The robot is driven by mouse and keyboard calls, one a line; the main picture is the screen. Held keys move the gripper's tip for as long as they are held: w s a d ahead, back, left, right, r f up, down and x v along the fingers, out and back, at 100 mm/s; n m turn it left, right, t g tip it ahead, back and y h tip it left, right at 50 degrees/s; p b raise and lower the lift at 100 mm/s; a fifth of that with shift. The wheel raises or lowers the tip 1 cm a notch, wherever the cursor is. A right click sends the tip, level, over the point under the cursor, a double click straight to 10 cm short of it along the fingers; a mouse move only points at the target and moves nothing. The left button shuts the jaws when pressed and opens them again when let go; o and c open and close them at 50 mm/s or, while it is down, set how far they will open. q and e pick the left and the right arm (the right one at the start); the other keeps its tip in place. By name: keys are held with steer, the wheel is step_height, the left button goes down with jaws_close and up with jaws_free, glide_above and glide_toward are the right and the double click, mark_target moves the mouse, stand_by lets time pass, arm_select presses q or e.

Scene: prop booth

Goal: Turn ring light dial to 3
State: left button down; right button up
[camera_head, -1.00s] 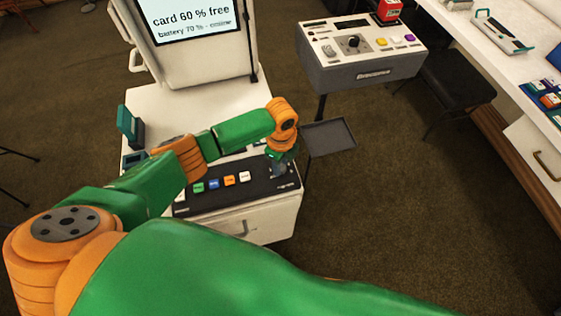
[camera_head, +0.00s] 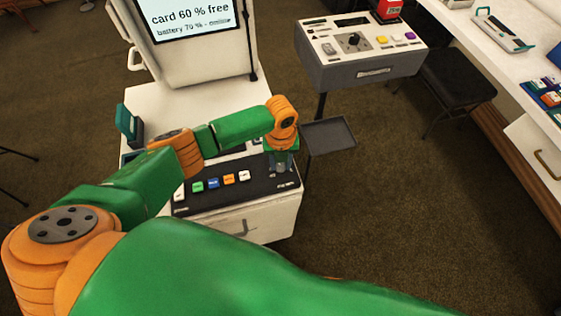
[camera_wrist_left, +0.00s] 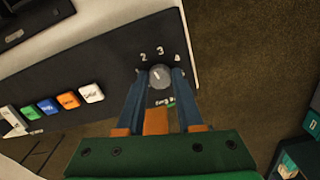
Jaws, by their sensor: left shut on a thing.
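The ring light dial (camera_wrist_left: 160,76) is a round grey knob at the right end of the dark control panel (camera_wrist_left: 115,70). In the left wrist view the printed numbers 2, 3 and 4 show around its far side. A pale mark on the knob points roughly towards the numbers; exactly which one is hard to tell. My left gripper (camera_wrist_left: 158,82) is shut on the dial, with one blue-grey finger on each side of it. In the head view the left gripper (camera_head: 281,168) points down onto the panel's right end and hides the dial. My right gripper is not in view.
Coloured buttons (camera_head: 213,184) sit along the panel left of the dial. A white kiosk with a screen (camera_head: 187,17) stands behind. A small dark tray (camera_head: 328,136) is beside the panel on the right. A grey control box (camera_head: 360,73) stands farther right.

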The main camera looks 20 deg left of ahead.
mark_target(280, 166)
arm_select(q)
steer(key=m+b, duration=0.1)
steer(key=m, duration=0.4)
steer(key=shift+s+m, duration=0.1)
steer(key=shift+m, duration=0.6)
steer(key=c, duration=0.5)
jaws_free()
steer(key=shift+c, duration=0.2)
steer(key=shift+r, duration=3.6)
